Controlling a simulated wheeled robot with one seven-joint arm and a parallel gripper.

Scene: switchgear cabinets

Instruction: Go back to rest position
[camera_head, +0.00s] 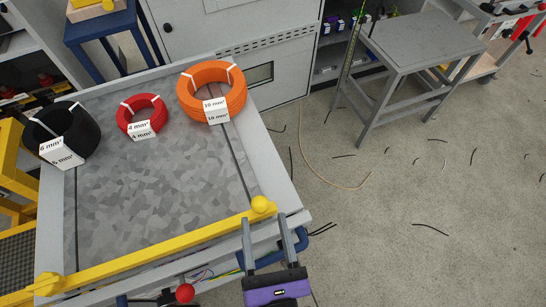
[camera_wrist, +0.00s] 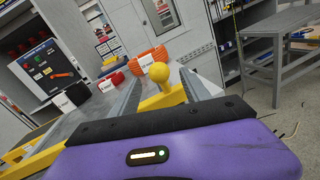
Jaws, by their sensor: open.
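My gripper (camera_head: 263,244) is at the bottom of the head view, its two grey fingers apart with nothing between them. It is at the near right corner of the metal-topped table (camera_head: 160,185), by the yellow bar (camera_head: 160,247). In the wrist view my gripper (camera_wrist: 163,82) shows its purple body at the bottom and its fingers spread. The yellow ball (camera_wrist: 159,72) at the bar's end appears between the fingers in that view; I cannot tell how far beyond them it is.
An orange coil (camera_head: 211,88), a red coil (camera_head: 141,115) and a black coil (camera_head: 62,133) lie on the table's far side. A red knob (camera_head: 184,293) is near my gripper. A grey workbench (camera_head: 420,40) stands at upper right. The floor on the right is open, with scattered wires.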

